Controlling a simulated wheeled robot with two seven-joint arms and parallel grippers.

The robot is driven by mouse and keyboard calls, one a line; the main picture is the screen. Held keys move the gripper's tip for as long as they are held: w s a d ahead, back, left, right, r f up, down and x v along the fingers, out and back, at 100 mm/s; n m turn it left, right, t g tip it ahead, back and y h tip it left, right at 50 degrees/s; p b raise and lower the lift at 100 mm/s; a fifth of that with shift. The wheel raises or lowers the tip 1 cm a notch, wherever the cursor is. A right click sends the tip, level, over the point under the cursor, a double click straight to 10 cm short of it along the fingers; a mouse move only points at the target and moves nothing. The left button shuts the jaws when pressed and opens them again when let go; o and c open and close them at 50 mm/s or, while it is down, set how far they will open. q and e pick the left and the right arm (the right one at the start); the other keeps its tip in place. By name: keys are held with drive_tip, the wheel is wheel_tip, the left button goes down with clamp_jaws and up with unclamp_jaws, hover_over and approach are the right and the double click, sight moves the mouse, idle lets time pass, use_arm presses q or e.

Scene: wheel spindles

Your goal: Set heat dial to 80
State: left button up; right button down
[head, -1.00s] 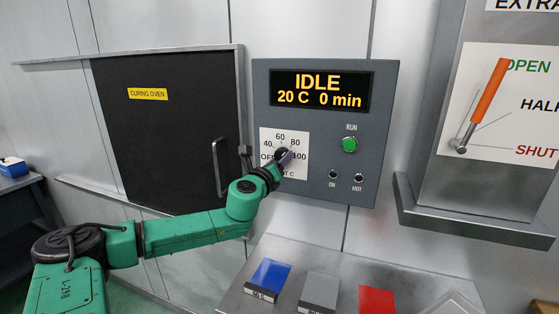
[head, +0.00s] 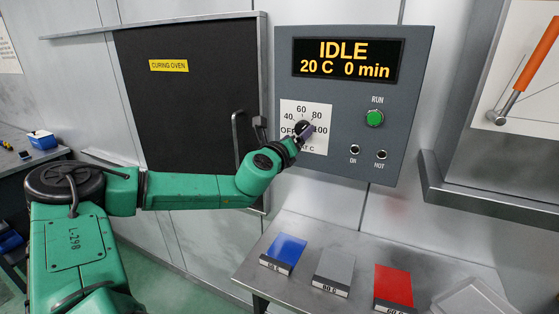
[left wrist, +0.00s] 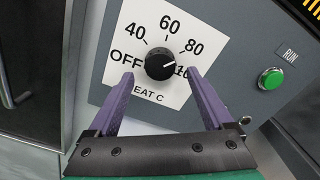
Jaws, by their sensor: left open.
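The heat dial is a round black knob (left wrist: 160,65) on a white scale card (left wrist: 143,83) marked OFF, 40, 60, 80 and 100. In the left wrist view its white pointer line aims to the right and slightly up, between the 80 and 100 marks. My left gripper (left wrist: 159,77) is open, with its purple fingers apart below and to either side of the knob; I cannot tell whether they touch it. In the head view the gripper (head: 304,134) partly covers the dial and the card. The right gripper is not in view.
The grey panel's display (head: 347,61) reads IDLE, 20 C, 0 min, above a green RUN button (head: 374,118). The curing oven door (head: 190,110) is left of the panel.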

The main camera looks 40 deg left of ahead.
use_arm(q)
drive_tip(key=b+v, duration=0.4)
drive_tip(key=v, duration=0.8)
drive_tip(key=shift+w+f, duration=0.1)
drive_tip(key=shift+f, duration=0.05)
drive_tip(key=shift+d, duration=0.1)
